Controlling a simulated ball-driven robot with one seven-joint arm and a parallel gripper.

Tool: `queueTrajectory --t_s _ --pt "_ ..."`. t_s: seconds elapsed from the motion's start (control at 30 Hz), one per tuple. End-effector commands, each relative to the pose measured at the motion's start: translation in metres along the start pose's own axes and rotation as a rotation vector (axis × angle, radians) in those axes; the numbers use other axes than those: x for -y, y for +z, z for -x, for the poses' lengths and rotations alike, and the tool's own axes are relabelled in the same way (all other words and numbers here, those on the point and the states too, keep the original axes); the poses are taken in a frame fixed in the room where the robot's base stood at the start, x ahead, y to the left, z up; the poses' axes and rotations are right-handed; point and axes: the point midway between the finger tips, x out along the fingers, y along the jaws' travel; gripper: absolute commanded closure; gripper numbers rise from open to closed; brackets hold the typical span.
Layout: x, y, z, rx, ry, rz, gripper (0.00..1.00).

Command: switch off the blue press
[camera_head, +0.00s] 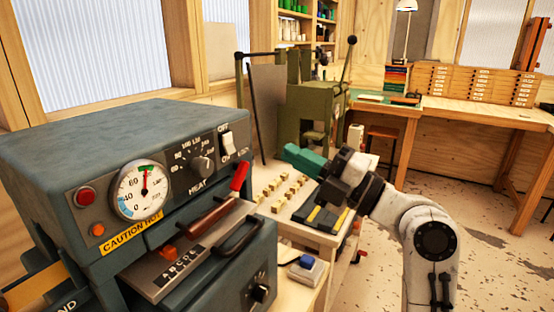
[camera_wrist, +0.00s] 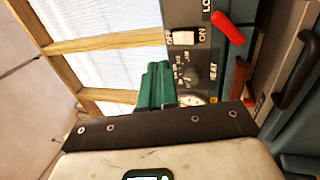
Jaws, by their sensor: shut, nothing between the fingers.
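The blue press (camera_head: 100,140) is a blue-grey box machine at the left of the head view. Its front has a round dial gauge (camera_head: 144,190), a black HEAT knob (camera_head: 202,166), a red button (camera_head: 85,195) and an orange lamp (camera_head: 97,230). A white rocker switch (camera_head: 229,144) marked OFF and ON sits at the panel's upper right. The switch also shows in the wrist view (camera_wrist: 183,37); I cannot tell which way it is set. My gripper (camera_head: 288,152) has green fingers, shut and empty, right of the press and apart from it. In the wrist view, its fingertips (camera_wrist: 158,66) lie below left of the switch.
A red-tipped lever (camera_head: 239,177) and a black handle (camera_head: 237,236) jut from the press front below the switch. A bench with small brass blocks (camera_head: 288,184) lies below my gripper. A green machine (camera_head: 315,110) stands behind. Open floor lies at the right.

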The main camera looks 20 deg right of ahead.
Motion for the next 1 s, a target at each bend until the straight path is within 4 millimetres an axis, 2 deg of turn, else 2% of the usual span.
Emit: queueTrajectory --t_s 0.1,0.23,0.9,1.0 --pt "-0.003 0.001 0.017 0.003 0.001 0.002 1.0" --pt "-0.007 0.001 0.026 0.003 0.0 0.001 1.0" --pt "-0.009 0.0 0.028 0.001 0.0 0.0 1.0" --pt "0.017 0.0 0.032 0.023 -0.063 -0.083 1.0"
